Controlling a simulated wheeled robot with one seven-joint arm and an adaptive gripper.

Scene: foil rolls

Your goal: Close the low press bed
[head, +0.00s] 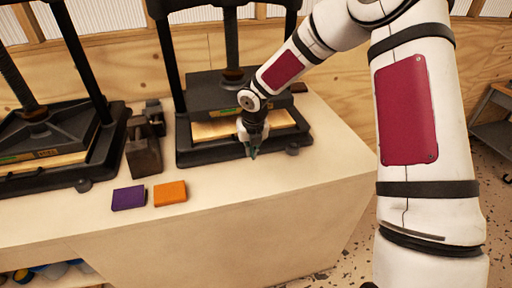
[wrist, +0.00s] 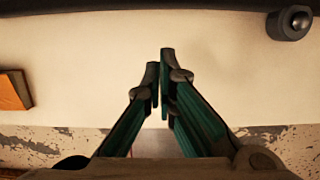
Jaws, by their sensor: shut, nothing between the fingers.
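Two black screw presses stand on a pale counter. The right press (head: 205,92) has a pale wooden bed (head: 212,130) showing under its dark platen, inside a black base (head: 200,156). The left press (head: 50,127) also shows a strip of wooden bed (head: 45,162) below its platen. I cannot tell which bed is the low one. My gripper (head: 253,154) is shut and empty, pointing down at the front edge of the right press, partly covering its bed. In the wrist view its teal fingers (wrist: 161,58) are together over bare counter, with the black base edge (wrist: 140,7) beyond.
A purple block (head: 129,198) and an orange block (head: 170,193) lie on the counter front left of the right press. Dark metal weights (head: 143,155) stand between the presses. A round knob (wrist: 290,22) sits at the base edge. The counter (head: 300,165) is clear at right.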

